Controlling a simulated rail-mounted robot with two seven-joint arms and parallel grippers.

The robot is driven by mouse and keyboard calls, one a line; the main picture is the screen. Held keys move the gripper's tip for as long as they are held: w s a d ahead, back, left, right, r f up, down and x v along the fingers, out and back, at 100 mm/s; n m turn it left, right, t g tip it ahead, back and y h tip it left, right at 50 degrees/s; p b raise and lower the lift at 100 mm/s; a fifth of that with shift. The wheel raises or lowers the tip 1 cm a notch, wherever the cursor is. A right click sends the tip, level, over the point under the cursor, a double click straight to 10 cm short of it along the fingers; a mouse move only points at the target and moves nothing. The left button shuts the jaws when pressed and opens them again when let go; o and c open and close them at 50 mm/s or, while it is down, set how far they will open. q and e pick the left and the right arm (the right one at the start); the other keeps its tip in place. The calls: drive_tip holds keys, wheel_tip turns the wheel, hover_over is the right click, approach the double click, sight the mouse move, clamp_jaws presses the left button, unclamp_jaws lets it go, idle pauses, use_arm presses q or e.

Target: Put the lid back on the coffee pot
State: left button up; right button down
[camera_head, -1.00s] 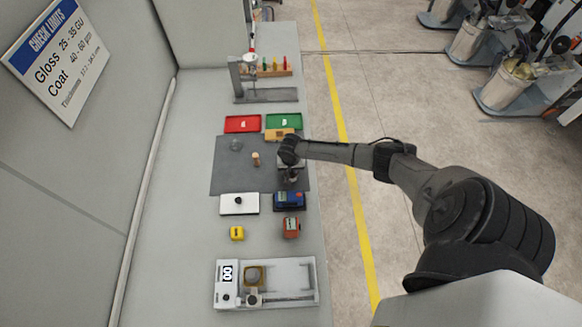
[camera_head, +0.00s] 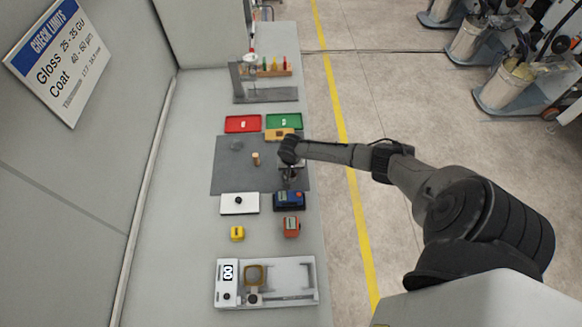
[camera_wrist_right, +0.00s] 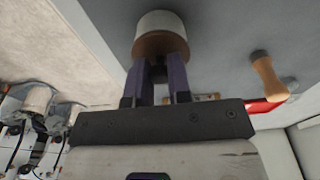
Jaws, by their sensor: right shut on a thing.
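No coffee pot and no pot lid can be made out in either view. My right gripper (camera_head: 289,180) is over the right edge of the dark grey mat (camera_head: 228,180) on the bench. In the right wrist view its two fingers (camera_wrist_right: 160,72) are shut on a short round piece (camera_wrist_right: 158,28), pale with a brown band nearest the fingers. Whether this piece touches the mat, I cannot tell. A small wooden peg (camera_head: 256,159) stands on the mat left of the gripper; it also shows in the wrist view (camera_wrist_right: 268,76). My left gripper is out of view.
A red tray (camera_head: 231,124) and a green tray (camera_head: 272,121) lie beyond the mat.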

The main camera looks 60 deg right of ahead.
idle(0.3)
drive_tip(key=c, duration=1.1)
unclamp_jaws()
drive_tip(key=o, duration=0.6)
